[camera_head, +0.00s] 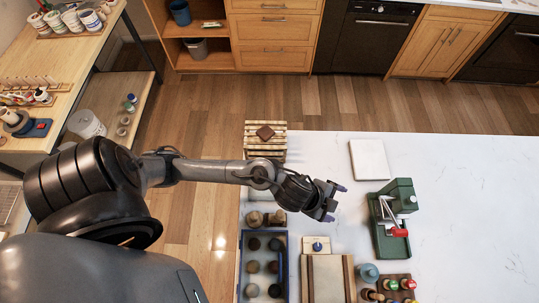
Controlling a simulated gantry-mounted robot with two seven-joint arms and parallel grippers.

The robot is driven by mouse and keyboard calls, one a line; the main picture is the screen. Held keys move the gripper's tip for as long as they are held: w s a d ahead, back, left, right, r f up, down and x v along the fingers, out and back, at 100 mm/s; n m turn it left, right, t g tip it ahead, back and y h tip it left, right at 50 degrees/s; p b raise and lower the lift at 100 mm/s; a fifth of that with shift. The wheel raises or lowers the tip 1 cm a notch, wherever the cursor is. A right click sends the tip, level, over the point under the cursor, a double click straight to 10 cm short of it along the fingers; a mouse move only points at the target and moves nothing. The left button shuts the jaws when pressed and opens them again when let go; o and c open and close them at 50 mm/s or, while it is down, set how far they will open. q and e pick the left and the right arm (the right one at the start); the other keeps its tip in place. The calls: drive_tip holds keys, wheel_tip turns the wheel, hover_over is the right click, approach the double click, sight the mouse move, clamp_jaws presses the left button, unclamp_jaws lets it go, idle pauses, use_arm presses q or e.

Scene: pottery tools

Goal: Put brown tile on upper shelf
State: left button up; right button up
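A small brown tile (265,132) lies flat, turned like a diamond, on a slatted wooden rack (262,154) at the table's far left corner. The rack shows several slats; from above I cannot tell its shelf levels apart. My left gripper (336,202) is over the white table, to the right of and nearer than the tile. Its two fingers are apart with nothing visible between them. The arm passes just in front of the rack. My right gripper is not in view.
A blue tray (263,235) of dark lumps and a wooden-edged board (327,278) lie nearer. The table's right side is clear.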

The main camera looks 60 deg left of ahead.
use_arm(q)
drive_tip(key=s+a+n+g+y, duration=0.1)
drive_tip(key=s+a+n+g, duration=0.1)
drive_tip(key=s+a+n, duration=0.3)
drive_tip(key=s+a+f+n+g+y, duration=0.1)
drive_tip(key=s+a+n+g+y, duration=0.1)
drive_tip(key=s+a+n, duration=0.3)
drive_tip(key=s, duration=0.4)
drive_tip(key=shift+s+a+n, duration=0.3)
drive_tip(key=shift+s, duration=0.05)
drive_tip(key=shift+r+p, duration=0.55)
